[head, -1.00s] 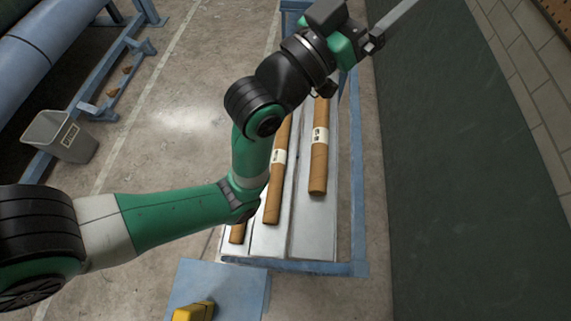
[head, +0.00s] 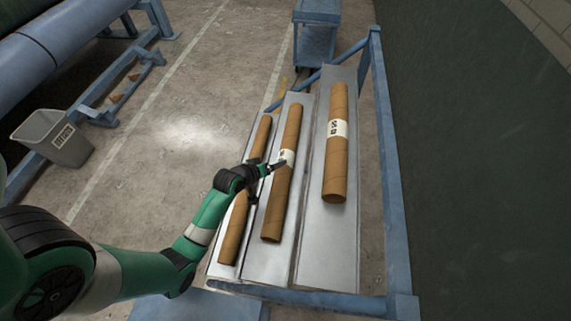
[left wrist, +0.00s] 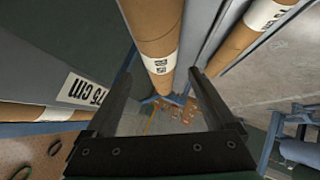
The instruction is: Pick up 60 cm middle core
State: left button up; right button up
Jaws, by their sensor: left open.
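Three brown cardboard cores lie side by side on a sloped metal rack. The middle core (head: 281,190) has a white label around its middle. My left gripper (head: 277,165) is open at that label, seen from above in the head view. In the left wrist view the open fingers (left wrist: 162,73) point toward the middle core (left wrist: 152,22), whose label appears between the fingertips. I cannot tell whether they touch it. The left core (head: 236,215) is partly hidden by my left arm. The right core (head: 336,160) is thicker and labelled. My right gripper is out of view.
The blue rack frame has a rail (head: 390,190) along the right side. A tag reading 75 cm (left wrist: 84,92) shows in the left wrist view. A grey bin (head: 55,138) and a blue roll stand (head: 60,35) are left; a blue cart (head: 316,35) stands behind.

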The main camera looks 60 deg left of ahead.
pick_arm(q)
jog(key=b+x, duration=0.1)
jog(key=x, duration=0.2)
jog(key=shift+w+a+f, duration=0.15)
jog(key=shift+w+f, duration=0.05)
jog(key=shift+f, duration=0.05)
jog(key=shift+w+a+f, duration=0.1)
jog(key=shift+w+a, duration=0.05)
jog(key=shift+w, duration=0.1)
jog(key=b+x, duration=0.3)
jog(key=x, duration=0.1)
jog(key=shift+w+f, duration=0.1)
jog(key=shift+f, duration=0.3)
jog(key=shift+w+a+f, duration=0.1)
jog(key=shift+w, duration=0.15)
grip_shut()
